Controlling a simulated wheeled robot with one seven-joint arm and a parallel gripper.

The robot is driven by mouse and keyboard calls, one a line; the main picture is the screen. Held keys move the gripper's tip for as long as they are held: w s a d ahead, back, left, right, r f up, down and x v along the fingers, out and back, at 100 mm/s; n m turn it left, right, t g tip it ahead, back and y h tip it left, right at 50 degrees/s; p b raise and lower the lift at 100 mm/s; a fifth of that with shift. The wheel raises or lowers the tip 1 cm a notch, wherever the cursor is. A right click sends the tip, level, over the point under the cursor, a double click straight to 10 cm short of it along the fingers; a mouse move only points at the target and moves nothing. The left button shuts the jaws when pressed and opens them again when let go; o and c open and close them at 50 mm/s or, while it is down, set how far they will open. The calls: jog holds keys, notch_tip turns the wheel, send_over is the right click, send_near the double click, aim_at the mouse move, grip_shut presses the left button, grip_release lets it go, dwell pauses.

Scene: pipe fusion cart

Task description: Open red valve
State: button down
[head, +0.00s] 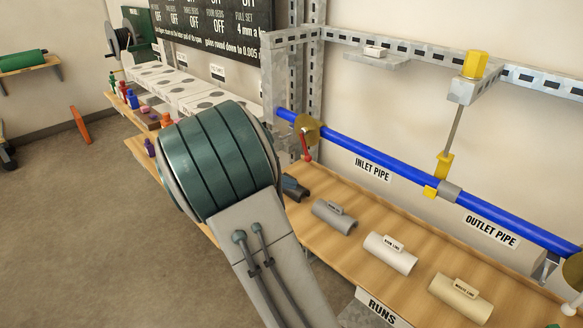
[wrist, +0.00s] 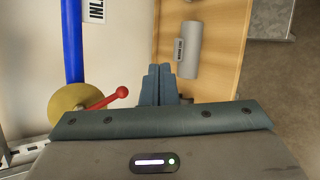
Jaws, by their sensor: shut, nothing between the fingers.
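The red valve is a short red lever with a ball end (head: 306,146), beside a brass disc (head: 310,127) on the blue inlet pipe (head: 350,147). In the head view the lever hangs down from the pipe. In the wrist view the red lever (wrist: 107,98) points right from the brass disc (wrist: 77,108), with its ball end left of my gripper's fingers. My gripper (wrist: 160,72) is shut and empty, a little apart from the lever in that view. Its dark end (head: 294,187) shows in the head view below the lever, partly hidden behind my arm.
A wooden shelf (head: 345,257) runs below the pipe, holding a grey sleeve (head: 334,217), a white one (head: 390,254) and a cream one (head: 461,298). A metal upright (head: 282,80) stands left of the valve. A yellow-topped bracket (head: 473,78) is at the right.

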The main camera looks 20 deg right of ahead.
jog(key=w+a+f+n+t+h+b, duration=0.1)
jog(key=w+a+t+h+b, duration=0.1)
jog(key=w, duration=0.3)
jog(key=w+a+f+n+t+h+b, duration=0.1)
jog(key=w+a+n+h, duration=0.1)
jog(key=w+a+h, duration=0.2)
jog(key=shift+w+a+t+h+b, duration=0.25)
jog(key=shift+w+t+h+b, duration=0.2)
jog(key=shift+w, duration=0.45)
jog(key=shift+f, duration=0.1)
send_near(305, 145)
jog(key=w+d+f, duration=0.3)
jog(key=w, duration=0.1)
jog(key=shift+s+d+r+p, duration=0.25)
jog(key=shift+s+d, duration=0.25)
jog(key=shift+d, duration=0.3)
jog(key=shift+s+d+r+p, duration=0.2)
jog(key=shift+s+d, duration=0.35)
jog(key=shift+d, duration=0.25)
jog(key=shift+a, duration=0.1)
